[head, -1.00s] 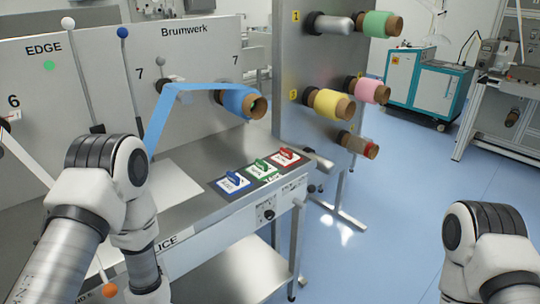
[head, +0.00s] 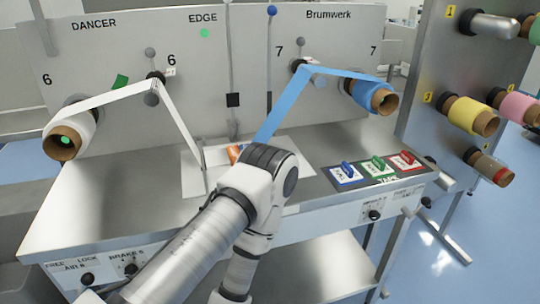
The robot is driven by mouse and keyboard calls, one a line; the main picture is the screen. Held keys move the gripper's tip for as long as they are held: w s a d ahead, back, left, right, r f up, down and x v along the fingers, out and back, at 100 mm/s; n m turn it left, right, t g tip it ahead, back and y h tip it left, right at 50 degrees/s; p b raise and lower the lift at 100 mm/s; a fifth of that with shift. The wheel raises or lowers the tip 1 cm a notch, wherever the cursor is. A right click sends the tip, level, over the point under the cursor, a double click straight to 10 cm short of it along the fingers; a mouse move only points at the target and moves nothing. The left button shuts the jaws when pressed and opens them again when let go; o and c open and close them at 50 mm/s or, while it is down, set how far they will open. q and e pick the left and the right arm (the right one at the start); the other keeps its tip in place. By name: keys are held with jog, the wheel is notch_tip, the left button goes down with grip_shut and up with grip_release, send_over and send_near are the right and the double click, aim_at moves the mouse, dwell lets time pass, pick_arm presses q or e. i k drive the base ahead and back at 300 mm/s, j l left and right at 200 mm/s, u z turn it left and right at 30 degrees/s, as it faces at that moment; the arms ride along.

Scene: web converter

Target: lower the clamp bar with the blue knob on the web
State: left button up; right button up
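The clamp bar with the blue knob (head: 271,10) stands upright against the grey panel. Its thin dark rod (head: 269,65) runs down, and its lower end is hidden behind the blue web and my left arm. The blue web (head: 287,100) runs from the blue roll (head: 384,99) over a small roller and down behind my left arm's elbow. A white web (head: 177,118) comes down from the white roll (head: 82,124) to the left part of the table. My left arm crosses the lower middle, but its gripper is out of view. My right gripper is also out of view.
A second upright rod (head: 228,50) with a black block stands left of the blue-knobbed one. An orange item (head: 236,153) lies on the pale table plate. Blue, green and red labelled switches (head: 376,168) sit right of my arm. Spare rolls (head: 470,115) stick out at the right.

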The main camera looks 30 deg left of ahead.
aim_at(272, 10)
jog(key=u, duration=1.2)
